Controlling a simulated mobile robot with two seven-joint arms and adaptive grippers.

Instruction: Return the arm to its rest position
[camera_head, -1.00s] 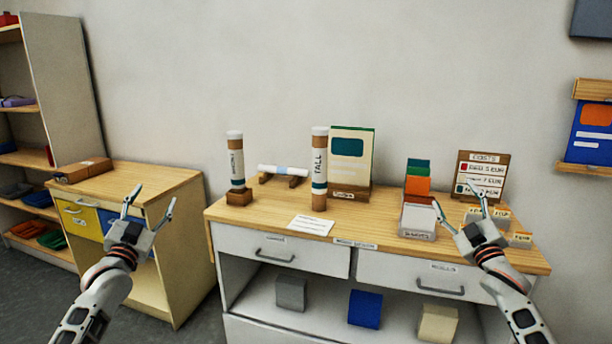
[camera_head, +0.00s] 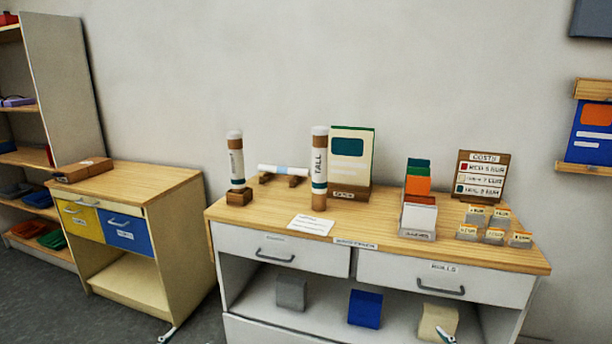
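Only a fingertip of my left gripper (camera_head: 167,334) shows at the bottom edge, in front of the small wooden cabinet (camera_head: 190,235). Only a fingertip of my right gripper (camera_head: 445,335) shows at the bottom edge, in front of the cream block (camera_head: 437,320) on the shelf under the white-drawer table (camera_head: 262,216). The rest of both grippers and both arms is out of the picture, so I cannot tell whether they are open or hold anything. Neither fingertip is near the tabletop items.
On the table stand a short tube (camera_head: 236,160), a tall tube (camera_head: 319,165), a lying roll (camera_head: 282,170), a card box (camera_head: 418,213), small labelled holders (camera_head: 467,231) and a costs sign (camera_head: 482,174). A brown box (camera_head: 83,170) lies on the cabinet. The air above both tops is free.

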